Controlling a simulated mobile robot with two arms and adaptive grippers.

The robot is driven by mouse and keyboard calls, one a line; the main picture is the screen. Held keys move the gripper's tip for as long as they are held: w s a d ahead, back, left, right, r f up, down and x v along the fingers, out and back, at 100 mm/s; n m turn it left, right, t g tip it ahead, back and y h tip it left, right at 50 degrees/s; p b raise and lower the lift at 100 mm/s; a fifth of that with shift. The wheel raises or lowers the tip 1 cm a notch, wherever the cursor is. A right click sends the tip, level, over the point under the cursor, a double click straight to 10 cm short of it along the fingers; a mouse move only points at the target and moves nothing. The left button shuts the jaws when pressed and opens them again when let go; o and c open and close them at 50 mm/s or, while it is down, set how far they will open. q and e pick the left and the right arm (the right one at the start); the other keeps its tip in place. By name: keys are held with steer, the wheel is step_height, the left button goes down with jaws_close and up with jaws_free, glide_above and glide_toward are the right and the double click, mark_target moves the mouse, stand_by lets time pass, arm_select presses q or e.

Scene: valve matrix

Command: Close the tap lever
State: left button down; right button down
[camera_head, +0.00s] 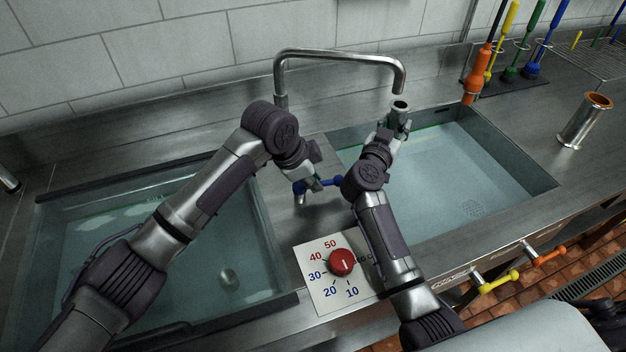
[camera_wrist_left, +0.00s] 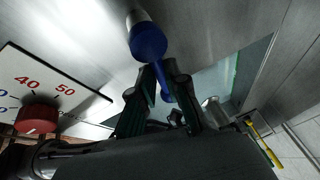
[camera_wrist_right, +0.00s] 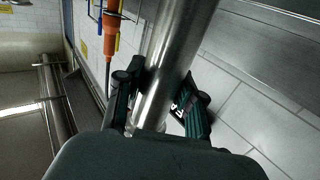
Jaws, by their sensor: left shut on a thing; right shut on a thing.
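The blue tap lever (camera_head: 326,183) sits on the metal strip between the two basins, below the arched tap spout (camera_head: 340,53). My left gripper (camera_head: 308,176) is at the lever. In the left wrist view the lever (camera_wrist_left: 150,42) has a round blue hub, and its arm runs between the fingers of my left gripper (camera_wrist_left: 160,80), which are shut on it. My right gripper (camera_head: 396,128) is shut on an upright metal tube (camera_head: 400,106) under the spout's end. The tube (camera_wrist_right: 165,65) runs between the right fingers (camera_wrist_right: 160,92) in the right wrist view.
Water-filled basins lie left (camera_head: 170,260) and right (camera_head: 470,165). A dial panel with a red knob (camera_head: 342,262) is in front of the lever. Another metal tube (camera_head: 584,122) stands on the right counter. Coloured tools (camera_head: 510,50) stand at the back right. Yellow (camera_head: 497,283) and orange (camera_head: 545,254) levers project in front.

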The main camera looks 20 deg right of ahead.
arm_select(q)
steer(key=shift+w+n+t, duration=0.25)
steer(key=shift+n+t, duration=0.15)
steer(key=shift+n, duration=0.5)
steer(key=c, duration=1.2)
jaws_free()
steer(key=v, duration=1.2)
steer(key=shift+d+r, duration=0.1)
steer(key=shift+w, duration=0.1)
